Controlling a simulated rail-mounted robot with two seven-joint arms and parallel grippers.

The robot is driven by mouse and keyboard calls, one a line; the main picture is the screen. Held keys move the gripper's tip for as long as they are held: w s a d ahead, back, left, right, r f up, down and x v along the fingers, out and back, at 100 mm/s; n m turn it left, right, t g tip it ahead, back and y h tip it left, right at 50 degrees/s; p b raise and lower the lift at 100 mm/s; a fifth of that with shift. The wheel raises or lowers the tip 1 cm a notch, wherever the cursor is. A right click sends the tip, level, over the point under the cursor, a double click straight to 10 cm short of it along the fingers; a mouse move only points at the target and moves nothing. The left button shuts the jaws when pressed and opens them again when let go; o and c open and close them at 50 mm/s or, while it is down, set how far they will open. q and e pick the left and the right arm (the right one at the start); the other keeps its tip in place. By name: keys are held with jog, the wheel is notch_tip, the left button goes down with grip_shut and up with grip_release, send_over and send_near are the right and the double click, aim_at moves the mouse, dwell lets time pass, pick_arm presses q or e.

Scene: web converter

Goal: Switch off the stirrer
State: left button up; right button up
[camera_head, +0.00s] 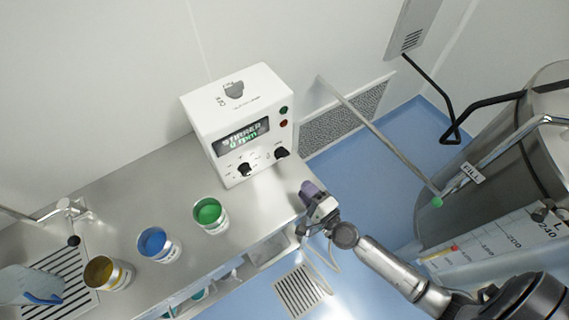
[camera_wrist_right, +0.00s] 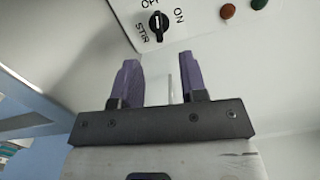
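The white stirrer control box (camera_head: 238,95) stands at the back right of the steel bench. Its display (camera_head: 242,136) reads "STIRRER 0 rpm" in green. Two black knobs sit below it, a left one (camera_head: 244,169) and a right one (camera_head: 281,152). In the right wrist view, a black knob (camera_wrist_right: 158,24) marked STIR, OFF and ON has its white mark pointing roughly up, towards OFF. My right gripper (camera_head: 308,188) is in front of and below the box's right side. Its purple fingers (camera_wrist_right: 158,66) are apart and empty, short of the knob. My left gripper is out of view.
Green (camera_head: 210,214), blue (camera_head: 158,244) and yellow (camera_head: 106,273) paint cans stand along the bench. A tap (camera_head: 72,210) is at the left. A large steel tank (camera_head: 480,190) stands right, with a rod (camera_head: 375,137) reaching towards it. Blue floor lies between.

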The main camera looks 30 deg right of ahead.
aim_at(284, 157)
jog(key=shift+w+d+f+m+h, duration=0.35)
jog(key=shift+d+f+m+h, duration=0.35)
jog(key=shift+d+m, duration=0.1)
jog(key=w, duration=1.3)
jog(key=shift+w+a, duration=0.2)
jog(key=shift+w, duration=0.1)
grip_shut()
